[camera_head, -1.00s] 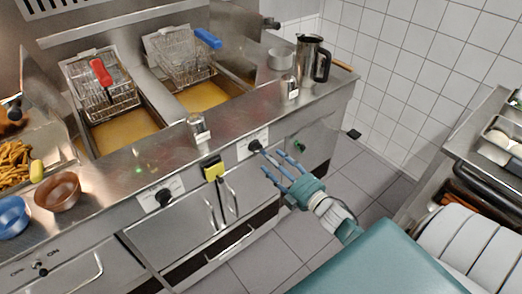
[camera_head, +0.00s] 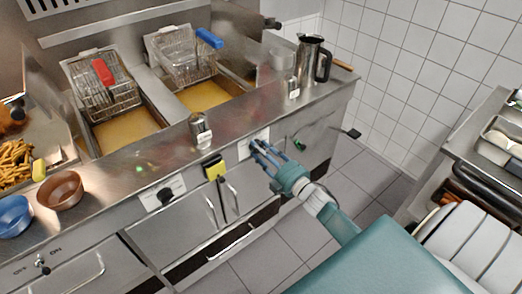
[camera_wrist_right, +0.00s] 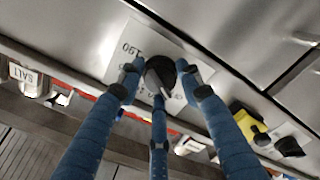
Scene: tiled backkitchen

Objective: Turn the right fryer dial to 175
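The right fryer dial (camera_wrist_right: 160,72) is a black knob on a pale label plate (camera_wrist_right: 128,45) on the steel fryer front. The number 190 reads upside down on the plate in the wrist view; other markings are partly hidden by fingers. My right gripper (camera_wrist_right: 159,80) has its blue fingers around the dial, one on each side and one below it. They look spread rather than clenched; contact cannot be made out. In the head view my right gripper (camera_head: 262,150) is at the right plate, and its fingers hide the knob. My left gripper is not in view.
The left fryer dial (camera_head: 165,195) sits on its own plate, with a yellow-and-black item (camera_head: 214,168) between the dials. A green knob (camera_head: 299,144) is to the right. Shakers (camera_head: 200,130) and a metal jug (camera_head: 310,62) stand on the counter. Floor is clear in front.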

